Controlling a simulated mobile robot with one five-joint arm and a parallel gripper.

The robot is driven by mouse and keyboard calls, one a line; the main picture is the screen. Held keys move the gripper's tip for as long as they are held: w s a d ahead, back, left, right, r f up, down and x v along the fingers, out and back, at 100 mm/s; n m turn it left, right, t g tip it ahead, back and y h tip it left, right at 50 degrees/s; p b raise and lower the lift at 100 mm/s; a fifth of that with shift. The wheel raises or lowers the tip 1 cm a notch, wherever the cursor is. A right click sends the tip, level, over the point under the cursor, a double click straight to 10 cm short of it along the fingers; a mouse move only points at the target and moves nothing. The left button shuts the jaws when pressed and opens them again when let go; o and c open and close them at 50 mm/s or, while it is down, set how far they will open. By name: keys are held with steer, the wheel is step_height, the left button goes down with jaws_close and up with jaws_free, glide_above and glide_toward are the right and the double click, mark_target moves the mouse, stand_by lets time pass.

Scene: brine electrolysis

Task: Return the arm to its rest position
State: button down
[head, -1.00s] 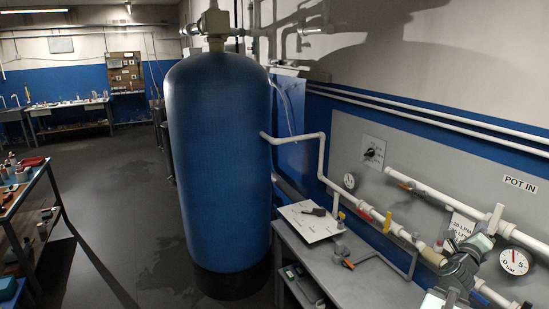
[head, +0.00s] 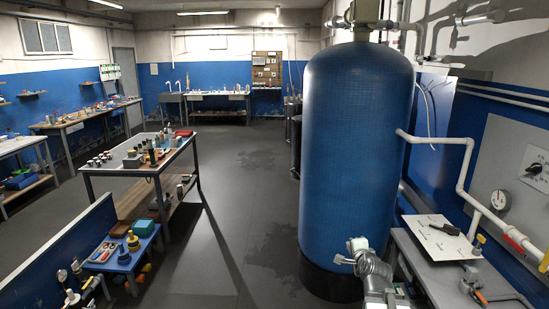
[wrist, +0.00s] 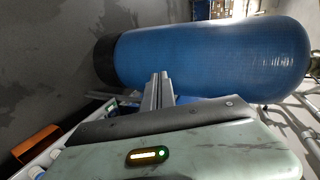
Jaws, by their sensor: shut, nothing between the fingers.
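My gripper (wrist: 157,88) shows in the wrist view as two grey fingers close together, shut and empty. In the head view my arm is folded at the bottom, right of centre, in front of the foot of the blue tank (head: 355,150). Its fingertips are hard to make out there. The tank also shows in the wrist view (wrist: 210,58), lying sideways across the picture behind the fingers. Contact between the gripper and the tank cannot be seen.
A grey bench (head: 440,275) with a white sheet (head: 437,238) and a wall panel with white pipes stand at the right. A loaded table (head: 120,172) and a blue stool (head: 125,250) stand left. The floor (head: 225,225) between is open.

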steer(key=s+a+f+n+g+y+b, duration=0.1)
steer(key=s+a+f+n+g, duration=0.3)
steer(key=a+f, duration=0.4)
steer(key=s+a+f+n+g+y+b, duration=0.1)
steer(key=s+a+f+n+g+y, duration=0.15)
steer(key=a+f+n, duration=0.55)
steer(key=s+d+f+n+g+h, duration=0.1)
steer(key=s+n+g, duration=0.4)
steer(key=s, duration=0.9)
steer(key=shift+d+g+h, duration=0.35)
steer(key=shift+g+h, duration=0.4)
steer(key=shift+g, duration=0.2)
steer(key=shift+f, duration=0.1)
